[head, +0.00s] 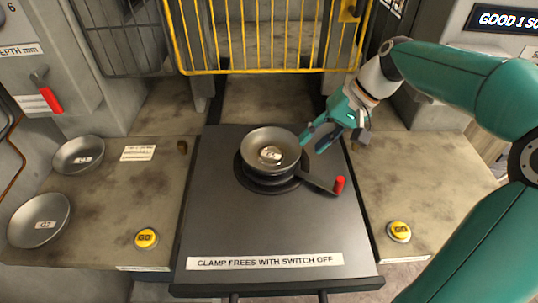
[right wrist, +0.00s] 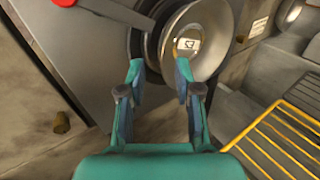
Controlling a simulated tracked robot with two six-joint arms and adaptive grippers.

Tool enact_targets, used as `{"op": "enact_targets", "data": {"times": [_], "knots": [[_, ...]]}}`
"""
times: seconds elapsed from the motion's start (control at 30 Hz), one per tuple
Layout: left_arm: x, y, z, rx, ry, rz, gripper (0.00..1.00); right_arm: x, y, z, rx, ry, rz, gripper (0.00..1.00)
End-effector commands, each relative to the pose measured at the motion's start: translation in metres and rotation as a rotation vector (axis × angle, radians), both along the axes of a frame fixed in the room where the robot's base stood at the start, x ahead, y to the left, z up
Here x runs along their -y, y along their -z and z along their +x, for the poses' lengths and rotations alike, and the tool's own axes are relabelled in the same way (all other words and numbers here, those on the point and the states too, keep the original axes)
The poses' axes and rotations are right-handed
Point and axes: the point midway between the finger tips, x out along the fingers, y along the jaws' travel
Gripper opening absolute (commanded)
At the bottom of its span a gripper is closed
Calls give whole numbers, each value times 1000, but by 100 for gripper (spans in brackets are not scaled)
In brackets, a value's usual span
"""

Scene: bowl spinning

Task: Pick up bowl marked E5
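A grey metal bowl (head: 258,135) sits on a dark round fixture (head: 245,181) in the middle of the head view. It carries a small white label inside, too small to read surely. In the right wrist view the bowl (right wrist: 208,28) is just beyond the fingertips. My right gripper (head: 313,140) is at the bowl's right rim. In the right wrist view its fingers (right wrist: 160,72) are apart, with one tip overlapping the bowl's rim and the other outside it. I cannot tell whether they touch. My left gripper is not in view.
Two more labelled bowls stand at the left, one farther (head: 66,147) and one nearer (head: 30,238), its label like G2. A clamp lever with a red knob (head: 340,184) sticks out right of the fixture. Yellow buttons (head: 146,238) (head: 399,231) flank the dark plate (head: 270,225). A yellow guard (head: 265,72) stands behind.

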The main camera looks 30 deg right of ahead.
Motion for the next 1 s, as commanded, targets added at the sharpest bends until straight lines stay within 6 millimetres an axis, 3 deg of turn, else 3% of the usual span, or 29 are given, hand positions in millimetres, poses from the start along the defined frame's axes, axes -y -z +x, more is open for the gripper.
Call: {"op": "enact_targets", "data": {"times": [0.3,0.57,0.77,1.0], "knots": [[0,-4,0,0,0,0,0,-19,32,17,-3,-1,2,34],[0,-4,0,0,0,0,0,-20,34,18,-1,0,1,34],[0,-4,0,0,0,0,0,-20,33,18,-1,0,1,2],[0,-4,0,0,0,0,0,-20,33,18,0,1,1,0]]}}
